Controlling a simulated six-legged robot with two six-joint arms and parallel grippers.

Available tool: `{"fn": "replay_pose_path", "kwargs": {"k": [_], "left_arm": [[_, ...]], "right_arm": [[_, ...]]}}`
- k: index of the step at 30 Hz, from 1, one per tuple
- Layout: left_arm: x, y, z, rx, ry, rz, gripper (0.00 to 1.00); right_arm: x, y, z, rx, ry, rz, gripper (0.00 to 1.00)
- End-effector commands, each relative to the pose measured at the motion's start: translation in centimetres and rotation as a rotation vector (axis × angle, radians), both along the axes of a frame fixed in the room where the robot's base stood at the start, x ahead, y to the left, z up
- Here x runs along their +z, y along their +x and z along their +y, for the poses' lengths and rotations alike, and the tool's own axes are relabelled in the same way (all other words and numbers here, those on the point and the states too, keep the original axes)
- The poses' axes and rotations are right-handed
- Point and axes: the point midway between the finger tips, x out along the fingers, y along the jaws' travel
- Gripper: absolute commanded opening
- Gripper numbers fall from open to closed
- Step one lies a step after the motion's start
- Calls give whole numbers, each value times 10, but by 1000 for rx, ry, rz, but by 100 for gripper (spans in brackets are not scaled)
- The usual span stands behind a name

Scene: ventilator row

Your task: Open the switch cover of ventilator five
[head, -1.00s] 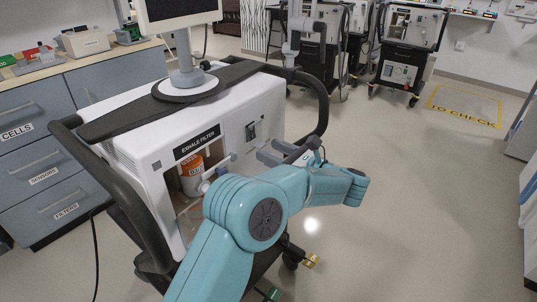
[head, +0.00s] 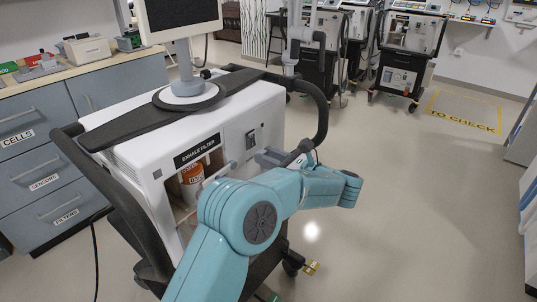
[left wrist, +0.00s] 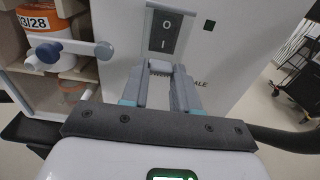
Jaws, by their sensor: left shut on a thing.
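The white ventilator (head: 235,115) with the "EXHALE FILTER" label stands in front of me; no number five is readable on it. My left gripper (head: 268,157) is just below the switch. In the left wrist view its fingers (left wrist: 161,76) are shut on a small pale piece (left wrist: 160,66) at the switch's lower edge, apparently the switch cover; its full shape is unclear. My right gripper is not visible.
An orange-labelled container (head: 192,178) sits in the open filter compartment left of the gripper. A blue-grey lever (left wrist: 62,48) stands close by. The dark handle bar (head: 322,105) curves beside my arm. Open floor (head: 400,200) lies right.

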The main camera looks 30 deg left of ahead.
Motion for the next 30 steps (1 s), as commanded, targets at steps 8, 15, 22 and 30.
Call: {"fn": "replay_pose_path", "kwargs": {"k": [8, 15, 22, 30], "left_arm": [[21, -1, -10, 0, -176, 14, 0], [36, -1, -21, 0, -400, 27, 0], [50, -2, -27, 2, -619, 37, 0], [67, -2, -30, 1, -875, 49, 0]], "right_arm": [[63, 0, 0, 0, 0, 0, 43], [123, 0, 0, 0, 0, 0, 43], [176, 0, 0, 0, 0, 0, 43], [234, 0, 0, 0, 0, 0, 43]]}}
